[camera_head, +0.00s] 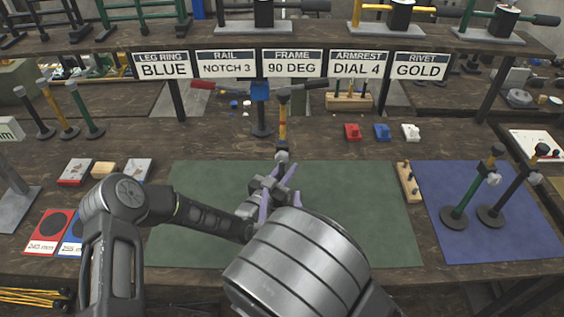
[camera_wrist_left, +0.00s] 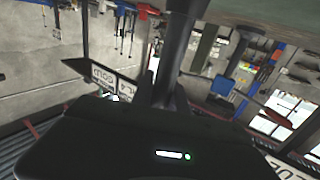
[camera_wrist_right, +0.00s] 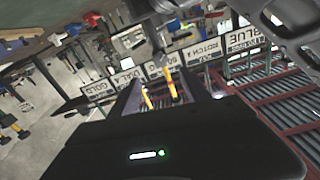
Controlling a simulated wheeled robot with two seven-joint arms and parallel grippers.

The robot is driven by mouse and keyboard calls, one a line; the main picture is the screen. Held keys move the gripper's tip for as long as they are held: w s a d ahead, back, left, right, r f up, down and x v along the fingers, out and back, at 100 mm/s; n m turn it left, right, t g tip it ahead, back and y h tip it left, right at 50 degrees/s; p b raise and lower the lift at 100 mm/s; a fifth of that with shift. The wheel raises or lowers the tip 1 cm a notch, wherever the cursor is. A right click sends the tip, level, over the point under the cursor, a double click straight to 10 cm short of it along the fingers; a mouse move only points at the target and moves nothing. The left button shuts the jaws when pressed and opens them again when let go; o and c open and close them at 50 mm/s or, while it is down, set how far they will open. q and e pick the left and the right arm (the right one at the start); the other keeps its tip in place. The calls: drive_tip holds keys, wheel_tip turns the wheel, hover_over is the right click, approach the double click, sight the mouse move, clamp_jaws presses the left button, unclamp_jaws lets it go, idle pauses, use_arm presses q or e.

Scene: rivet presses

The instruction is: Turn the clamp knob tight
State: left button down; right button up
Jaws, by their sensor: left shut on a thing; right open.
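A yellow post (camera_head: 282,131) with a dark T-shaped top stands over the far part of the green mat (camera_head: 360,200). A small silver clamp knob (camera_head: 282,157) sits low on its visible part. My left gripper (camera_head: 268,184) is just below the knob and is shut, apparently on the post's lower part; the exact contact is hidden. My right gripper (camera_head: 279,203) is nearer, with its pale purple fingers spread apart below the knob. My right wrist covers much of the mat's front. Yellow rods (camera_wrist_right: 171,86) show in the right wrist view.
A stand with a red handle (camera_head: 203,85) and blue head is behind the post. A blue mat (camera_head: 520,220) at the right holds a green post (camera_head: 467,190) and a black post (camera_head: 515,190). A small wooden rack (camera_head: 408,182) stands between the mats. The green mat's right side is clear.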

sight(282, 161)
drive_tip(key=shift+w, duration=0.1)
drive_tip(key=w, duration=1.2)
drive_tip(key=shift+d, duration=0.1)
clamp_jaws()
idle(0.4)
